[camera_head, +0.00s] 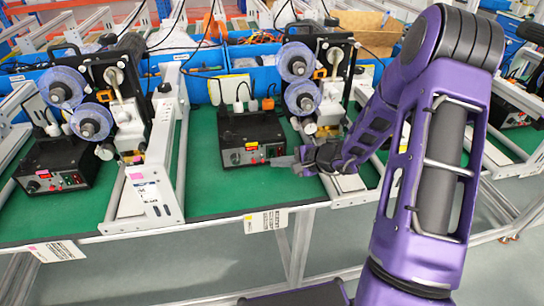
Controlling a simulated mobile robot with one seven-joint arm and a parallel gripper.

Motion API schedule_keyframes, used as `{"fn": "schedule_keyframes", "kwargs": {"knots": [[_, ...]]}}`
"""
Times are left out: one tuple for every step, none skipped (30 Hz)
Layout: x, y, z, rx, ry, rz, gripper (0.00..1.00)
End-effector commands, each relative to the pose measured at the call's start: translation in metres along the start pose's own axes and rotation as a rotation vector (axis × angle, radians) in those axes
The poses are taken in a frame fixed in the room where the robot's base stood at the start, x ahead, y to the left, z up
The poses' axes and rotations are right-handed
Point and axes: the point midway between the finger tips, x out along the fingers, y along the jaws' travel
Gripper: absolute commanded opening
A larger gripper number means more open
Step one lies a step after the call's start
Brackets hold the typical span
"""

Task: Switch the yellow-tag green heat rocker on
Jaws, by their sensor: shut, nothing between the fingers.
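A black control box (252,138) stands on the green bench in the middle, with a knob and small red and light-coloured controls low on its front. I cannot make out which control is the green heat rocker, nor a yellow tag on this box. My gripper (274,162) is shut and empty, pointing left at the right part of this front. Its tips are at or very near the panel; I cannot tell whether they touch. They may cover part of the controls.
A second control box (55,165) stands on the left. Coding machines with blue-white reels (298,62) stand beside the boxes. A metal frame (168,150) separates the stations. Blue bins (260,58) line the back. Green bench (212,196) is clear before the middle box.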

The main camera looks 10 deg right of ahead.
Motion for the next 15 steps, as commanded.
{"fn": "schedule_keyframes", "kwargs": {"knots": [[0.0001, 0.0000, -0.0001, 0.000, 0.000, 0.000, 0.00], [0.0002, 0.0001, -0.0002, 0.000, 0.000, 0.000, 0.00], [0.0008, 0.0000, -0.0006, -0.001, 0.000, 0.000, 0.00], [0.0014, 0.0000, -0.0010, -0.001, 0.000, 0.000, 0.00], [0.0022, -0.0002, -0.0015, -0.002, 0.000, 0.000, 0.00], [0.0033, -0.0006, -0.0022, -0.002, 0.000, 0.000, 0.00], [0.0042, -0.0010, -0.0027, -0.002, 0.000, 0.000, 0.00], [0.0051, -0.0015, -0.0033, -0.002, -0.001, 0.000, 0.00], [0.0060, -0.0022, -0.0038, -0.002, -0.001, 0.000, 0.00], [0.0064, -0.0028, -0.0042, -0.002, -0.001, 0.000, 0.00], [0.0065, -0.0034, -0.0044, -0.002, 0.000, 0.000, 0.00], [0.0064, -0.0040, -0.0044, -0.001, 0.000, 0.000, 0.00], [0.0062, -0.0043, -0.0043, -0.001, 0.000, 0.000, 0.00], [0.0060, -0.0044, -0.0042, 0.000, 0.000, 0.000, 0.00], [0.0059, -0.0045, -0.0042, 0.000, 0.000, 0.000, 0.00]]}}
